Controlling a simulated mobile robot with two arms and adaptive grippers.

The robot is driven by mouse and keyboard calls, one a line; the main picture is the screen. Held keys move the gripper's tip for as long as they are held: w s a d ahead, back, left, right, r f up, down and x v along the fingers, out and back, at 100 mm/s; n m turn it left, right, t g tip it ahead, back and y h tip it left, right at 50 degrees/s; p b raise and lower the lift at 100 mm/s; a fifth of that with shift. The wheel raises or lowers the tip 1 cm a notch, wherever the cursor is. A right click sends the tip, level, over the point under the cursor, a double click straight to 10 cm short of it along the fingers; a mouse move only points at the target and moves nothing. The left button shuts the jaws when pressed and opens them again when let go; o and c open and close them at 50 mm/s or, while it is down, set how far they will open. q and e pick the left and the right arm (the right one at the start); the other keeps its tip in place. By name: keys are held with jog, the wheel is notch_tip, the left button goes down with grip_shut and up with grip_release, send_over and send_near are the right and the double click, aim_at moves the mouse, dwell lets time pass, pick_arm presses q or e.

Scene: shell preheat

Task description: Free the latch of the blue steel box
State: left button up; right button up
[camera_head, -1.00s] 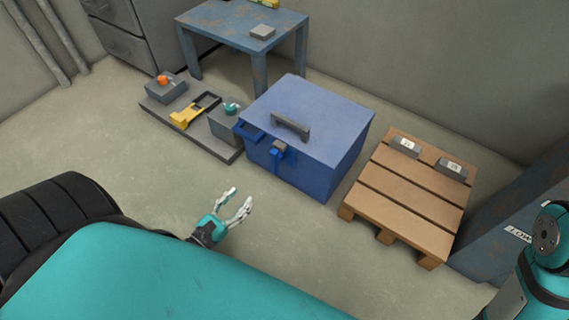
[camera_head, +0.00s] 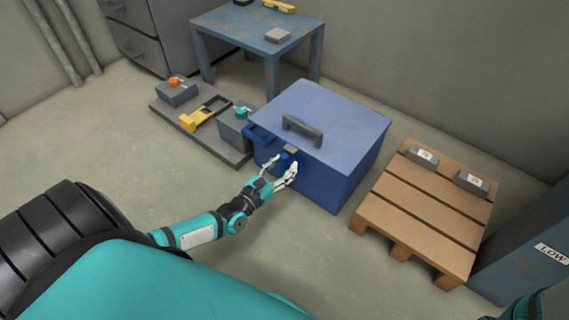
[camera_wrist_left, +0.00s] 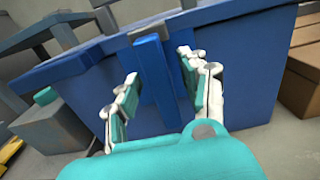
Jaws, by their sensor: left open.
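The blue steel box (camera_head: 330,125) stands closed on the floor, with a grey handle (camera_head: 303,130) on its lid. Its blue latch (camera_wrist_left: 155,75) hangs on the front face below a small grey catch (camera_head: 291,150). My left gripper (camera_head: 279,167) is open in front of the box. In the left wrist view the fingers (camera_wrist_left: 157,80) stand on either side of the latch, and I see no finger closed on it. In the head view the gripper partly hides the latch. My right gripper is not in view.
A grey platform (camera_head: 180,116) with a yellow part (camera_head: 197,118) and two grey blocks lies left of the box. A wooden pallet (camera_head: 420,210) with two labelled grey blocks is at the right. A blue table (camera_head: 245,30) stands behind. Floor in front is clear.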

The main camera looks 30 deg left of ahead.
pick_arm(q)
jog(key=shift+w, duration=0.45)
jog(key=shift+c, duration=0.2)
grip_shut()
